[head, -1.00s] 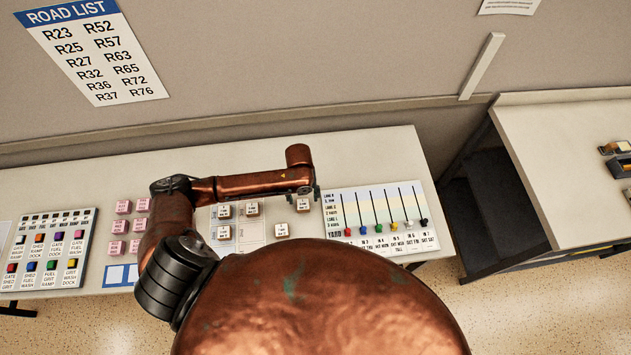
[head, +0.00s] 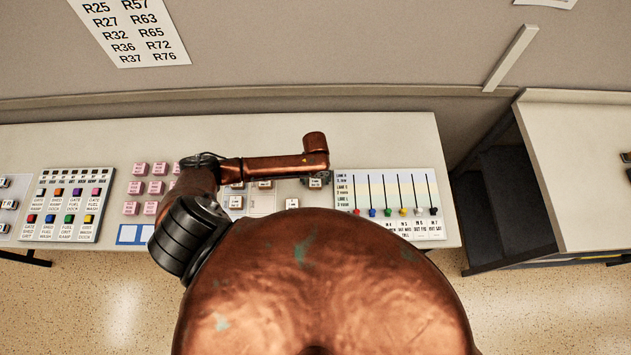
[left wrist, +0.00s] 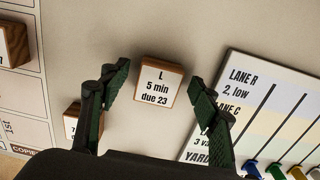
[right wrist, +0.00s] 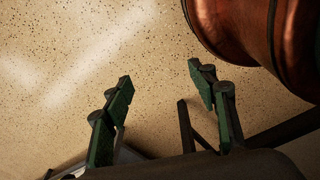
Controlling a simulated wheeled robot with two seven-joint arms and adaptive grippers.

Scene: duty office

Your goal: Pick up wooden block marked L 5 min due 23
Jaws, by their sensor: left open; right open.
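The wooden block marked L 5 min due 23 (left wrist: 157,86) lies label up on the pale table in the left wrist view, with brown wood showing at its edges. In the head view the block (head: 315,184) is small and partly covered by my left gripper (head: 318,177). In the left wrist view my left gripper (left wrist: 160,92) is open, with one green finger on each side of the block and gaps between. The block is not held. In the right wrist view my right gripper (right wrist: 158,90) is open and empty, with speckled floor behind it.
A lane board (head: 391,199) with coloured sliders lies close to the block's right. Other wooden blocks (left wrist: 12,46) lie to its left. Pink blocks (head: 157,187) and a button panel (head: 68,207) are further left. Bare tabletop (head: 385,140) shows behind the lane board.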

